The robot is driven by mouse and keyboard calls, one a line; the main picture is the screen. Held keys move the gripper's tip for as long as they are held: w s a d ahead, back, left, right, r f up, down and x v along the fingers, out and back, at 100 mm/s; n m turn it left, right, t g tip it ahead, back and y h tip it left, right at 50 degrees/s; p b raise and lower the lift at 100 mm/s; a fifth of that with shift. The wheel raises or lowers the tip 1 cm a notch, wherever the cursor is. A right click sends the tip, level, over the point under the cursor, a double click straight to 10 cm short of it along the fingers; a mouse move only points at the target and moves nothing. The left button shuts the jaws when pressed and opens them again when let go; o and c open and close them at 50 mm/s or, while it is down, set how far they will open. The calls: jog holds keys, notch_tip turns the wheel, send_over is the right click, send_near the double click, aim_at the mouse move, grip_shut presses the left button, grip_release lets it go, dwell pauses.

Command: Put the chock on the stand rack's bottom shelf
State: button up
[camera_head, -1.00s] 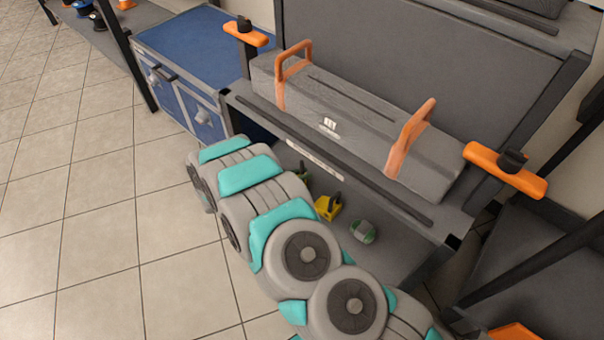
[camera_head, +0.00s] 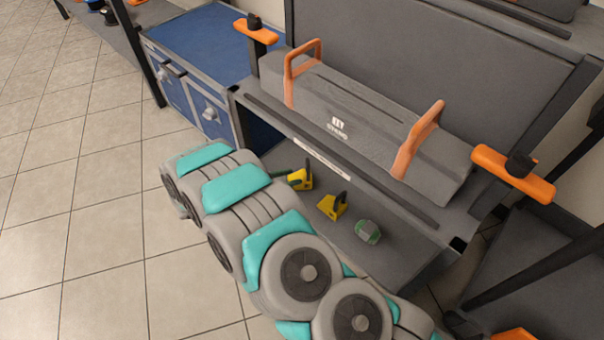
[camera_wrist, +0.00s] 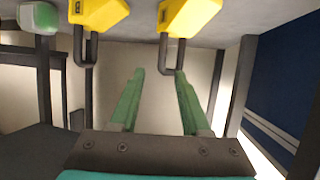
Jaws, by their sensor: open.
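Two yellow chock-like blocks with dark loop handles lie on the stand rack's bottom shelf (camera_head: 375,262). The left yellow block (camera_head: 301,180) is partly covered by my arm and the right yellow block (camera_head: 333,206) is clear of it. In the wrist view the left block (camera_wrist: 190,17) and right block (camera_wrist: 98,14) are at the top edge, their handles pointing toward my gripper. Which block is the task's chock, I cannot tell.
A green and grey rounded item (camera_head: 367,231) lies on the same shelf, right of the blocks. A grey case with orange handles (camera_head: 360,125) fills the shelf above. A blue cabinet (camera_head: 205,45) stands at the left. The tiled floor (camera_head: 95,230) at left is clear.

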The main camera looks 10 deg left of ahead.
jog(key=shift+v, duration=2.1)
